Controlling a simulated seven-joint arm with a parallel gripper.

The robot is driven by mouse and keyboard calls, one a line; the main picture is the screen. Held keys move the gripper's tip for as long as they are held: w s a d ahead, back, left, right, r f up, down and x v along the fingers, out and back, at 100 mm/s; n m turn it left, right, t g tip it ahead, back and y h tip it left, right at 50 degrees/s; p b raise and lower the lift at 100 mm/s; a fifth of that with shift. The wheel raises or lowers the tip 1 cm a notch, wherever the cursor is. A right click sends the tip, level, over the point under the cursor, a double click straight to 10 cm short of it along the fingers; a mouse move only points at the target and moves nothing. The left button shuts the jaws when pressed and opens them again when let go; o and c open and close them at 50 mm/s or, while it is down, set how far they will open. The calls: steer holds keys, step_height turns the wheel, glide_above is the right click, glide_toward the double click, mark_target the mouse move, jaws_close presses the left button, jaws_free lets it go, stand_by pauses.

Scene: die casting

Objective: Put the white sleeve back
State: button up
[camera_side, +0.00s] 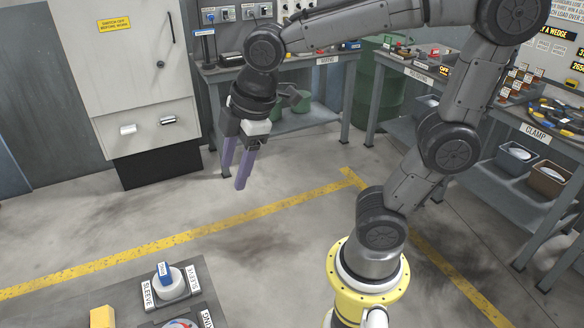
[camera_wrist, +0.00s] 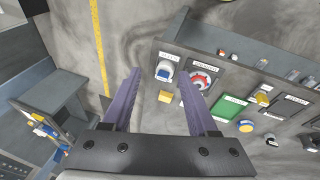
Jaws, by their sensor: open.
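The white sleeve (camera_side: 172,288) is a short white cylinder with a blue block on top. It stands upright on the dark bench (camera_side: 211,286) beside labels reading SLEEVE, at the lower left of the side view. In the wrist view the white sleeve (camera_wrist: 162,76) shows between my finger tips. My gripper (camera_side: 232,180) has two purple fingers, is open and empty, and hangs in the air well above and beyond the bench.
A yellow block (camera_side: 102,317) is left of the sleeve. The wrist view shows a red-and-white round part (camera_wrist: 200,80), a green panel (camera_wrist: 229,107) and a yellow round part (camera_wrist: 246,126) on the bench. A grey cabinet (camera_side: 130,60) and loaded workbenches stand behind. The floor between is clear.

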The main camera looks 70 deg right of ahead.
steer(key=s+d+f+m+t, duration=0.1)
steer(key=s+d+m+t, duration=0.1)
steer(key=s+m, duration=0.7)
steer(key=shift+s+d+m, duration=0.3)
steer(key=shift+d+m, duration=0.4)
steer(key=shift+d, duration=0.05)
